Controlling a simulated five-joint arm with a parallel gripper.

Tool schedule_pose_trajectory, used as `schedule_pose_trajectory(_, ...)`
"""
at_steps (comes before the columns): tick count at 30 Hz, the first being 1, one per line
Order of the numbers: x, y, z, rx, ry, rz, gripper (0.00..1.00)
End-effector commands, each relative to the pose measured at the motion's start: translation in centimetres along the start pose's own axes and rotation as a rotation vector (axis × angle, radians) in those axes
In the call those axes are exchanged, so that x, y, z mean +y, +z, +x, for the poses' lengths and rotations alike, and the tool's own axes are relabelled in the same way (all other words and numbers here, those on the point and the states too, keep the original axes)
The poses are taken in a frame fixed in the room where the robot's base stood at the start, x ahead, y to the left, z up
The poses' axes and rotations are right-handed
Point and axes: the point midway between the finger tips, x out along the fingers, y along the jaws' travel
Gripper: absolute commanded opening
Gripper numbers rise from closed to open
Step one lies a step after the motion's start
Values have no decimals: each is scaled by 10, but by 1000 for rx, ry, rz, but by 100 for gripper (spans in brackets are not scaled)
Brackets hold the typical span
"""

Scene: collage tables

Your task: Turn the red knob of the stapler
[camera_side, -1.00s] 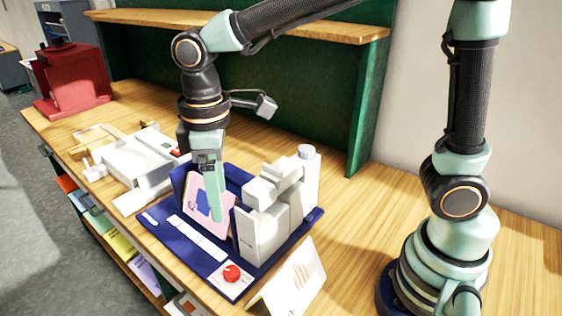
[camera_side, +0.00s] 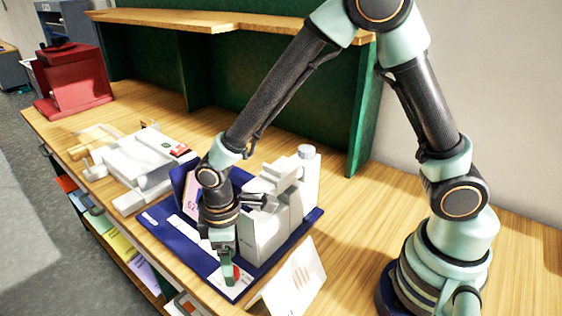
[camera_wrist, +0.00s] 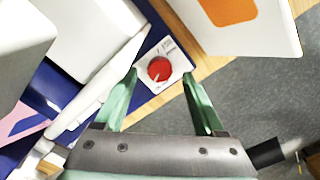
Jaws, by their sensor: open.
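The stapler is a white machine (camera_side: 262,232) on a dark blue base (camera_side: 160,225). Its red knob (camera_wrist: 159,69) sits on a white dial plate (camera_wrist: 176,62) at the base's front corner. In the side view the knob (camera_side: 236,271) is partly hidden behind my gripper (camera_side: 228,278). In the wrist view my gripper (camera_wrist: 166,98) is open and empty, with its green fingers spread. The knob lies between and just beyond the fingertips in that view. I cannot tell whether a finger touches it.
A white folded card (camera_side: 293,280) stands close to the knob, also in the wrist view (camera_wrist: 250,25). A white device (camera_side: 145,160) lies left of the stapler. A red machine (camera_side: 75,85) stands at the far left. The table's front edge is near the knob.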

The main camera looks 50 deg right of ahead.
Motion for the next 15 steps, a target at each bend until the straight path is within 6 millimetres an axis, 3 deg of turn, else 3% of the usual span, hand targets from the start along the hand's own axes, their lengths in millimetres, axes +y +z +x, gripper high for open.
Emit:
schedule_pose_trajectory(6,0,0,17,-1,0,0,72)
schedule_pose_trajectory(15,0,0,19,1,0,0,72)
